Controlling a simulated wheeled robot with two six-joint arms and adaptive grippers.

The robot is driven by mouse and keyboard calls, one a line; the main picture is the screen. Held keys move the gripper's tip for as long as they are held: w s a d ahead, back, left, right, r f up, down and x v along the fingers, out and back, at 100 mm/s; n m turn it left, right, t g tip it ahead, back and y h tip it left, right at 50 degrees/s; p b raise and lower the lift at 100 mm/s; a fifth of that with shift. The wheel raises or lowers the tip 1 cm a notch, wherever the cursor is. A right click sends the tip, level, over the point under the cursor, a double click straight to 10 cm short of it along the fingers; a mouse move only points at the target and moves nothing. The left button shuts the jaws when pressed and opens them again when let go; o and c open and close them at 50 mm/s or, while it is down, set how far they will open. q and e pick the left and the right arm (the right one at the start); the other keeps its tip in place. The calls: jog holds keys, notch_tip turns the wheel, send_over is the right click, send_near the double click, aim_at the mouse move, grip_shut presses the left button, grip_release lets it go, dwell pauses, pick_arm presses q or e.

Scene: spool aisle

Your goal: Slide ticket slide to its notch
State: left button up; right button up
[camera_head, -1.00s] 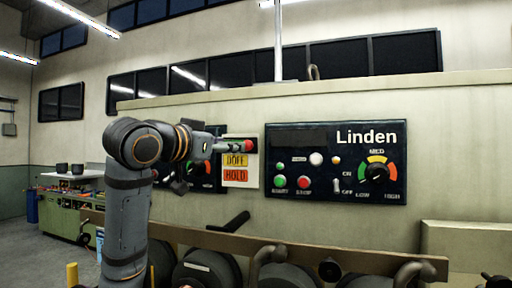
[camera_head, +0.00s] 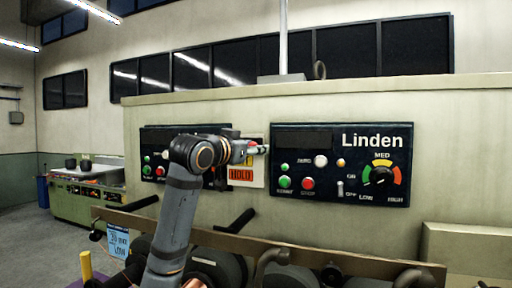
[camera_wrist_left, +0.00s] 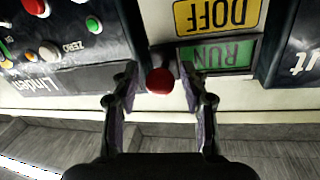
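The ticket board (camera_head: 241,175) is a pale plate between two dark control panels, with the orange HOLD label showing and the labels above it mostly covered by my arm. In the left wrist view the board appears upside down, with a green RUN label (camera_wrist_left: 222,54) and a yellow DOFF label (camera_wrist_left: 217,14). The slide's red knob (camera_wrist_left: 160,80) is beside the RUN label. My left gripper (camera_wrist_left: 162,92) is open, its fingers on either side of the knob with gaps showing. In the head view this gripper (camera_head: 254,150) is at the board's upper part. My right gripper cannot be made out.
The Linden panel (camera_head: 338,163), with buttons, a switch and a dial, is close on the right. Another panel (camera_head: 154,165) is on the left, partly behind my arm. Below runs a brown rail (camera_head: 330,255) with dark spools and handles. A green workbench (camera_head: 88,200) stands far left.

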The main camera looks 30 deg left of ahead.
pick_arm(q)
grip_shut()
pick_arm(e)
jog(key=shift+w, duration=0.45)
pick_arm(q)
jog(key=shift+f+b, duration=3.9)
jog(key=shift+f, duration=0.65)
pick_arm(e)
notch_tip(320, 180, down, 8)
jog(key=shift+r, duration=0.2)
pick_arm(q)
jog(key=shift+o, duration=1.6)
grip_release()
jog(key=shift+s, duration=0.1)
jog(key=s, duration=0.7)
jog(key=shift+s+d, duration=0.2)
